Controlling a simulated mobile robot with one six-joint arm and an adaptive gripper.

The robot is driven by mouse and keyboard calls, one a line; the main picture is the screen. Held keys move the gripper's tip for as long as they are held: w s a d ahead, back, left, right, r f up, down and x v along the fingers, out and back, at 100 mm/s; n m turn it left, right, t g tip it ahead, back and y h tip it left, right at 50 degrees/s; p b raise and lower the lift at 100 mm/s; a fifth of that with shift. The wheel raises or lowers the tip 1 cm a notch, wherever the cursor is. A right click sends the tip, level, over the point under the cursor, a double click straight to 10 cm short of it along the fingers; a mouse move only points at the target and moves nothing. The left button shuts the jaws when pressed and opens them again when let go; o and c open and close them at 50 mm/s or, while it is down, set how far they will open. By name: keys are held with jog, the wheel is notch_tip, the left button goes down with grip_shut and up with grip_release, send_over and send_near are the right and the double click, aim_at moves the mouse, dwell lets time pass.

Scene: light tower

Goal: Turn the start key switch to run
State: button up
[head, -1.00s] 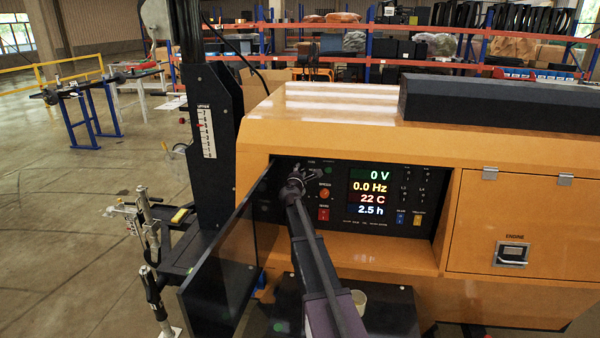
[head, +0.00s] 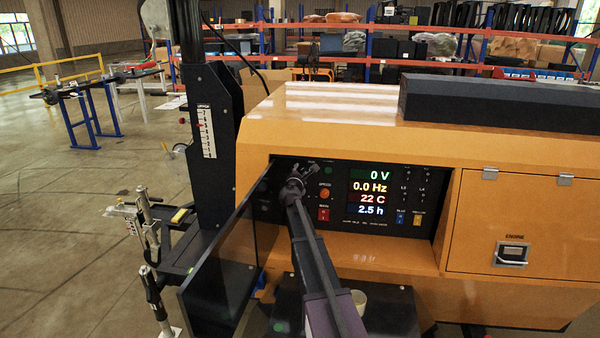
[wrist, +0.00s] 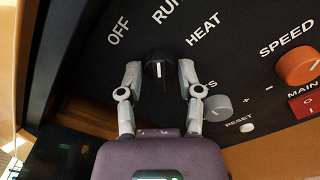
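The start key switch (wrist: 158,72) is a round black knob with a white pointer line, in the wrist view. Its pointer stands upright in that picture and aims roughly at the RUN label (wrist: 166,10), between OFF on the left and HEAT on the right. My gripper (wrist: 160,75) has one grey finger on each side of the knob. A narrow dark gap shows beside the right finger; contact on the left is unclear. In the head view my gripper (head: 306,173) is at the panel's upper left, and hides the switch.
The control panel (head: 340,210) has lit readouts (head: 370,192), an orange speed knob (wrist: 297,66) and a red main switch (wrist: 307,103) right of the key switch. An open dark door (head: 222,255) stands close left of my arm. A reset button (wrist: 246,127) is lower right.

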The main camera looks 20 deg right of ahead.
jog(key=shift+s, duration=0.1)
jog(key=v, duration=1.2)
dwell(0.7)
